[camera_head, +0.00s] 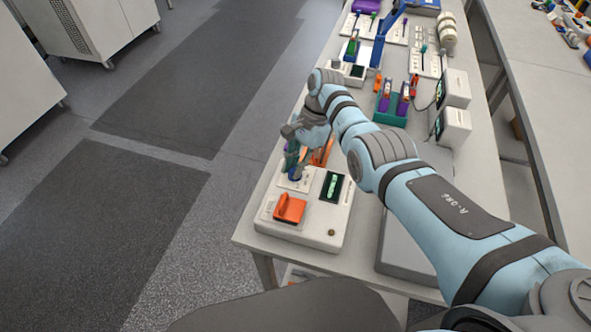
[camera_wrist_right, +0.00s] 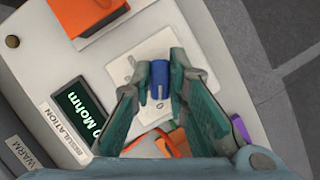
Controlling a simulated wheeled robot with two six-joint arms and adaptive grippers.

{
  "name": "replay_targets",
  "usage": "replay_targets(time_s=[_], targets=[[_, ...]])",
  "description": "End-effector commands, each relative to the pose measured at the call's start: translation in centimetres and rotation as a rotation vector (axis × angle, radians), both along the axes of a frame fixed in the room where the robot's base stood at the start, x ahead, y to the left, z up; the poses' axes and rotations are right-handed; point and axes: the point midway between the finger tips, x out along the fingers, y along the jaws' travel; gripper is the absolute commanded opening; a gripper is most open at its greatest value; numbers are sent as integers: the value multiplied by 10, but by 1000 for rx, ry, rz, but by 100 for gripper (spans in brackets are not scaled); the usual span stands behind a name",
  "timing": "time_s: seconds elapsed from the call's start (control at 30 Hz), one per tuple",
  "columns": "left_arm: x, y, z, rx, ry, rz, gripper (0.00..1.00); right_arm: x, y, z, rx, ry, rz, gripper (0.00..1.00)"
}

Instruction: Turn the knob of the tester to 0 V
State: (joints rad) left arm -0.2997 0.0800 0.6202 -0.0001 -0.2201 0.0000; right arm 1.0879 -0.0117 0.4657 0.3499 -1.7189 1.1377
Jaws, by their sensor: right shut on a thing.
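The tester (camera_head: 311,232) is a white box near the front left edge of the bench in the head view. Its dark display (camera_head: 331,186) shows green text, which in the wrist view (camera_wrist_right: 83,110) ends in "0 Mohm". The blue knob (camera_wrist_right: 159,84) stands on a white dial plate (camera_wrist_right: 150,45) with small marks too blurred to read. My right gripper (camera_wrist_right: 160,76) is shut on the knob, one fingertip on each side. In the head view my right gripper (camera_head: 293,163) reaches down over the tester and mostly hides the knob. My left gripper is out of view.
An orange block (camera_head: 289,208) sits on the tester near its front. A green rack (camera_head: 389,112) with colored cells, white instruments (camera_head: 453,126) and a blue stand (camera_head: 384,38) are farther back. Floor (camera_head: 235,200) lies left of the bench.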

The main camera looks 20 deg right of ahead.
Motion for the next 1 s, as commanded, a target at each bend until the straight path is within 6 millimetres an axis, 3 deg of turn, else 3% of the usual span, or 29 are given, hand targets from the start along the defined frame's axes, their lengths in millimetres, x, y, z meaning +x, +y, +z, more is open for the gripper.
replay_targets(time_s=[0.03,0.53,0.57,0.67,1.0], targets=[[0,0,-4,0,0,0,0,-4,0,-7,-2,16,13,0],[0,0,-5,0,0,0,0,-6,1,-5,-1,20,37,0],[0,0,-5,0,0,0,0,-6,1,-5,0,20,37,20],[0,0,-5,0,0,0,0,-6,1,-5,0,20,36,35],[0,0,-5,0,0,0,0,-3,0,-3,0,11,33,35]])
